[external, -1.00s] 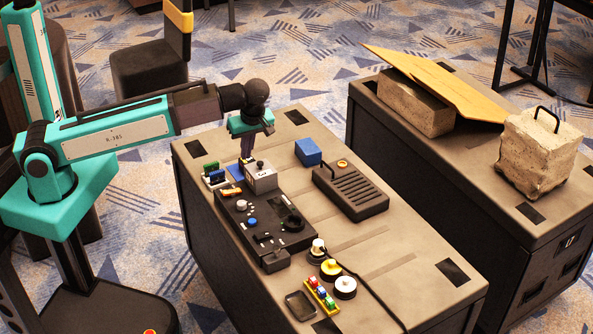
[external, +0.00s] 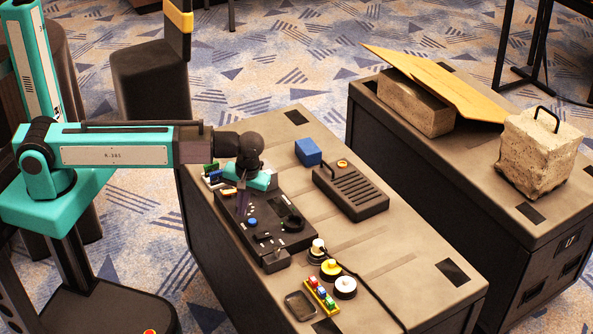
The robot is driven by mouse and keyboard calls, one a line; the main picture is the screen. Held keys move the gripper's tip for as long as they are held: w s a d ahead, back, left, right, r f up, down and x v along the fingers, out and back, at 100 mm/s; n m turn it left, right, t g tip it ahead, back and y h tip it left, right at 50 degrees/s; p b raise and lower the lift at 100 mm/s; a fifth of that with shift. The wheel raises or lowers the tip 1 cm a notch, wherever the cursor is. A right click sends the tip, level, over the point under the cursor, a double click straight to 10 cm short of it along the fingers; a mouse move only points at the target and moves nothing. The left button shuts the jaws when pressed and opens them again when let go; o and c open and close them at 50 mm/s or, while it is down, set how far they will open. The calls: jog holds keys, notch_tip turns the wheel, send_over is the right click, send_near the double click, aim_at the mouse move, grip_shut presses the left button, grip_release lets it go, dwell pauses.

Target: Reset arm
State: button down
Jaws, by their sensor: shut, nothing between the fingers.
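My gripper (external: 242,207) hangs at the end of my teal arm, pointing down over the far left part of a black control panel (external: 265,225). Its fingers are shut with nothing between them. I cannot tell whether the fingertips touch the panel. The teal gripper body hides the grey box with the joystick and some of the panel's controls. A blue knob (external: 252,221) shows just right of the fingers.
A blue block (external: 308,152) and a black slotted box with an orange button (external: 351,192) stand behind the panel. Round buttons (external: 331,269) and a small dark tray (external: 300,305) lie near the front. A second case (external: 440,160) carries stone blocks and a tilted board.

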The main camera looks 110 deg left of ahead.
jog(key=s+d+f+m+g+b, duration=0.1)
jog(key=s+d+f+m, duration=0.35)
jog(key=d+f, duration=0.35)
jog(key=s+d+f+m, duration=0.3)
jog(key=d+f+m, duration=0.25)
jog(key=f, duration=0.45)
jog(key=s+d+f+m+g+b, duration=0.1)
jog(key=s+d+f+m, duration=0.3)
jog(key=s+f, duration=0.3)
jog(key=s+d+f+m+g+b, duration=0.1)
jog(key=s+d+f+m, duration=0.2)
jog(key=s+d+f, duration=0.2)
jog(key=s+f, duration=0.3)
jog(key=s, duration=0.2)
jog(key=shift+s+f+m+g+h, duration=0.2)
jog(key=shift+s+m+g+h, duration=0.1)
jog(key=shift+s+m, duration=0.1)
